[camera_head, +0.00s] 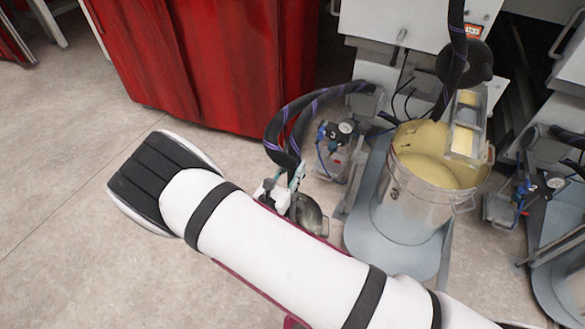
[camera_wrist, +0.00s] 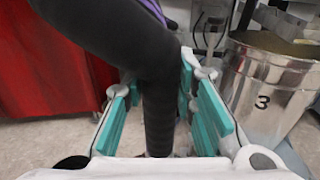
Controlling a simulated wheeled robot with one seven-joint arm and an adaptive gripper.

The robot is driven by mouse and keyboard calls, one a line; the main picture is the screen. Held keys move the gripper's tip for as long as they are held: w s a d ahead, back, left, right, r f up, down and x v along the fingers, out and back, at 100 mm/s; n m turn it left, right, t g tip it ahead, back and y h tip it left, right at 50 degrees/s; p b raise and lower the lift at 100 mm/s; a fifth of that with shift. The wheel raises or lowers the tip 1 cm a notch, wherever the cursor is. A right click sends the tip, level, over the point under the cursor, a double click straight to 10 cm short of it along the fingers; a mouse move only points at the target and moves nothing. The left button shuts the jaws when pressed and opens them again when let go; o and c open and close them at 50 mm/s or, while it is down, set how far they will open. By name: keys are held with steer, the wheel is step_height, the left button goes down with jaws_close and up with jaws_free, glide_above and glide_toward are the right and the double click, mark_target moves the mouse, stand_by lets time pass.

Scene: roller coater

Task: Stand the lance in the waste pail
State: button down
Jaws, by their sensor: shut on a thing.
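My gripper (camera_head: 285,188) is at the middle of the head view, partly hidden behind my white arm. In the wrist view its teal-padded fingers (camera_wrist: 158,100) are on either side of a thick, dark, ribbed length (camera_wrist: 158,118), which appears to be the lance or its hose sleeve. It stands roughly upright in that view; its lower end is hidden. A black hose with purple stripes (camera_head: 292,112) arcs from the machine down to my gripper. I cannot tell which pail is for waste.
A dark, rounded glassy thing (camera_head: 308,216) is beside my gripper. A red curtain (camera_head: 200,60) hangs behind. A gauge unit (camera_head: 340,135) stands between hose and pail. A grey machine (camera_head: 410,20) rises behind the pail. Floor at left is clear.

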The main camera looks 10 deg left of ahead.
steer(key=shift+f+b, duration=0.7)
steer(key=shift+f, duration=0.35)
steer(key=c, duration=1.2)
jaws_free()
steer(key=shift+f, duration=0.1)
steer(key=shift+s, duration=0.1)
steer(key=v, duration=1.1)
steer(key=shift+s+a, duration=0.15)
steer(key=shift+s, duration=0.2)
